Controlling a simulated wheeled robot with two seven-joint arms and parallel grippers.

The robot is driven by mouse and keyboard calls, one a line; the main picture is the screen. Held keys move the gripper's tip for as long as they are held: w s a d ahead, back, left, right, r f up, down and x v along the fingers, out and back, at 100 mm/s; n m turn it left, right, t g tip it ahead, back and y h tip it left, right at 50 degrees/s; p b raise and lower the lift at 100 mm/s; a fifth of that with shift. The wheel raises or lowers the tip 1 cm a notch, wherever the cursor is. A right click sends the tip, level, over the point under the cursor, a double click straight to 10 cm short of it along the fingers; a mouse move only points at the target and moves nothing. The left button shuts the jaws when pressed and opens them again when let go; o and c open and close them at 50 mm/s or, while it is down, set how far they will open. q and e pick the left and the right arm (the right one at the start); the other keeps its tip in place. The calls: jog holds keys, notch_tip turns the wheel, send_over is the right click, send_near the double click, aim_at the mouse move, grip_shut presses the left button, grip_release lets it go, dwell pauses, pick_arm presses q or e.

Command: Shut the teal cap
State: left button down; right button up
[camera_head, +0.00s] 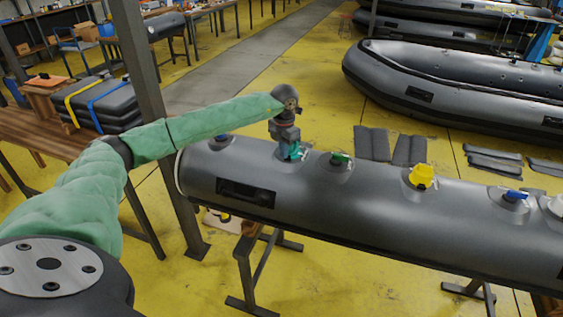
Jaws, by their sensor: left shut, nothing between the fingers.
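The teal cap (296,154) sits on top of the long grey inflatable tube (300,200), between a blue cap on its left and a green cap on its right. My left gripper (289,144) points down right over the teal cap and partly hides it. Its fingers look closed and hold nothing. Whether they touch the cap, and whether the cap is fully down, I cannot tell. My left arm, in a green sleeve, reaches in from the left. My right gripper does not show.
Along the tube are a blue cap (222,139), a green cap (341,158), a raised yellow cap (421,176) and another blue cap (514,196). A metal post (155,110) stands left of the tube. Workbench (45,137) at left; large boat (450,90) behind.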

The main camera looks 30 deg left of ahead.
pick_arm(q)
jog(key=shift+w+a+r, duration=0.25)
jog(key=shift+w+r, duration=0.15)
jog(key=shift+w, duration=0.35)
jog(key=shift+w+a+r, duration=0.2)
jog(key=shift+w+r, duration=0.15)
jog(key=shift+w, duration=0.35)
jog(key=shift+w+b, duration=0.15)
jog(key=shift+b, duration=0.15)
jog(key=shift+w+a+b, duration=0.25)
jog(key=shift+w+b, duration=0.1)
jog(key=shift+w, duration=0.7)
jog(key=shift+w+a+f+b, duration=0.1)
jog(key=shift+w+b, duration=0.15)
jog(key=shift+w, duration=0.2)
jog(key=shift+w+a+f+b, duration=0.1)
jog(key=shift+w+b, duration=0.1)
jog(key=shift+w, duration=0.2)
jog(key=shift+w+a, duration=0.1)
jog(key=shift+w, duration=0.05)
jog(key=shift+w+a+r+b, duration=0.1)
jog(key=shift+w+b, duration=0.05)
jog(key=shift+b, duration=0.3)
